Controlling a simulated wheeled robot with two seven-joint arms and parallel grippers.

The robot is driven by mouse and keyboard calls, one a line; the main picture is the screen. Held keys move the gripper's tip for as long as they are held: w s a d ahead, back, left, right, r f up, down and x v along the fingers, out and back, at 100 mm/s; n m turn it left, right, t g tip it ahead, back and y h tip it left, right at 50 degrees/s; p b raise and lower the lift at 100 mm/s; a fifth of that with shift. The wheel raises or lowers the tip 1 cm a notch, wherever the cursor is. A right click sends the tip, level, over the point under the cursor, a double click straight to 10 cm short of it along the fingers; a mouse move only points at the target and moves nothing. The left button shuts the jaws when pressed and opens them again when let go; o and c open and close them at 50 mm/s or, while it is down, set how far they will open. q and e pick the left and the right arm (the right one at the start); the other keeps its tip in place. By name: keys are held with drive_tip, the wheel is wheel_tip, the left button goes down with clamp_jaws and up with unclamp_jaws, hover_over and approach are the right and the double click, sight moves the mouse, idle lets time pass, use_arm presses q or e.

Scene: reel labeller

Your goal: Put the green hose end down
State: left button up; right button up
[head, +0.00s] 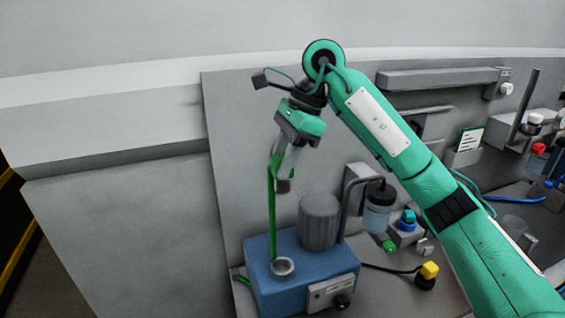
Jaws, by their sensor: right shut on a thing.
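The green hose (271,215) hangs almost straight down from my right gripper (284,183) toward the metal ring on top of a blue pump box (258,290). My right gripper is shut on the hose near its upper end, above the blue box. The hose's lower part meets the ring area; whether it goes into the ring cannot be told. A short green piece also shows at the box's left side. The fingers partly hide the held hose end. My left gripper is not in view.
A grey cylinder (318,222) stands on the blue box. A bent pipe with a clear bottle (377,215) is to its right. A yellow-topped plug (428,272) and a blue-green knob (407,219) lie further right. A grey panel rises behind; the left surface is bare.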

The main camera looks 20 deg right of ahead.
drive_tip(key=shift+r, duration=0.65)
drive_tip(key=shift+f, duration=0.15)
drive_tip(key=s+a+f+b, duration=0.25)
drive_tip(key=s+f, duration=0.45)
drive_tip(key=f, duration=0.4)
drive_tip(key=s+a+f+b, duration=0.25)
drive_tip(key=s+f, duration=0.45)
drive_tip(key=f, duration=0.4)
drive_tip(key=f+p, duration=0.1)
drive_tip(key=f, duration=0.5)
drive_tip(key=f+p, duration=0.1)
drive_tip(key=f, duration=0.6)
drive_tip(key=f+p, duration=0.1)
drive_tip(key=f, duration=0.5)
drive_tip(key=shift+s+d+f, duration=0.15)
drive_tip(key=shift+d+f, duration=0.05)
drive_tip(key=shift+d, duration=0.05)
drive_tip(key=shift+f, duration=0.1)
